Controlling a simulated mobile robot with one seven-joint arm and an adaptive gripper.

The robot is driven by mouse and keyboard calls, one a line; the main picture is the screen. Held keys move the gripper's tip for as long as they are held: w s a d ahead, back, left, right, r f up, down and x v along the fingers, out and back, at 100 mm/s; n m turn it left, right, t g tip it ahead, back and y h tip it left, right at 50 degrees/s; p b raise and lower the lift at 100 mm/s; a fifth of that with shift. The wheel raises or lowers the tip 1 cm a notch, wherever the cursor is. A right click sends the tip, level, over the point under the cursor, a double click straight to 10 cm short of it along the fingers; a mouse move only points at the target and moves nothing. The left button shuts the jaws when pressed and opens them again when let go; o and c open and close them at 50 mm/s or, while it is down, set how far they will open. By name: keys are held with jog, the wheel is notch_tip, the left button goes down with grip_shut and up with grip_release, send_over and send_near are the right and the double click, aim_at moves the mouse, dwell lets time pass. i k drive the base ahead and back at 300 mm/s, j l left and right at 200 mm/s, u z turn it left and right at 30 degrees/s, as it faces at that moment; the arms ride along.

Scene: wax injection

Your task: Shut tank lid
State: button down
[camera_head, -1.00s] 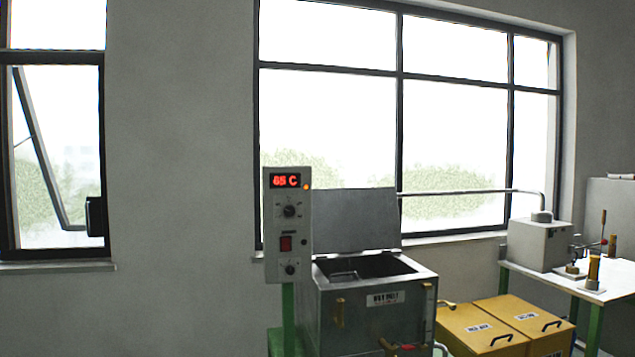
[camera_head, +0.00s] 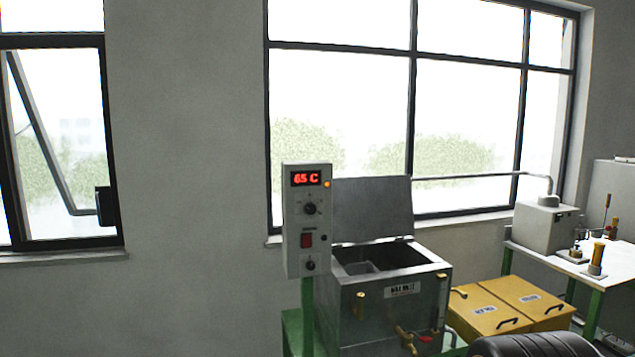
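The metal tank (camera_head: 385,305) stands on a green stand right of centre, with a label on its front and brass fittings low down. Its flat grey lid (camera_head: 370,208) is open, standing nearly upright at the back edge. The tank's dark opening shows, with some lighter part inside at the left. A dark rounded part of my arm (camera_head: 530,346) shows at the bottom edge, right of the tank. My gripper's fingers are not in view, and nothing of mine touches the lid.
A control box (camera_head: 308,220) reading 65 C stands at the tank's left front. Yellow bins (camera_head: 488,312) with handles are right of the tank. A white table (camera_head: 570,262) further right carries a grey machine (camera_head: 545,226) with a pipe. A window is behind.

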aim_at(378, 208)
jog(key=i+j, duration=0.1)
jog(key=j, duration=0.3)
jog(key=i+j, duration=0.1)
jog(key=j, duration=0.25)
jog(key=i+j, duration=0.1)
jog(key=j, duration=0.3)
jog(key=i+j, duration=0.15)
jog(key=j, duration=0.25)
jog(key=i+j, duration=0.15)
jog(key=j, duration=0.2)
jog(key=i+j, duration=0.2)
jog(key=j, duration=0.2)
jog(key=i+j, duration=0.6)
jog(key=i+l, duration=0.1)
jog(key=i, duration=0.4)
jog(key=i+l, duration=0.1)
jog(key=i, duration=0.35)
jog(key=i+j+u, duration=0.25)
jog(key=j+u, duration=0.15)
jog(key=j, duration=0.2)
jog(key=i+j+u, duration=0.15)
jog(key=j, duration=0.2)
jog(key=k+l+z, duration=0.1)
jog(key=l+z, duration=0.2)
jog(key=l, duration=0.4)
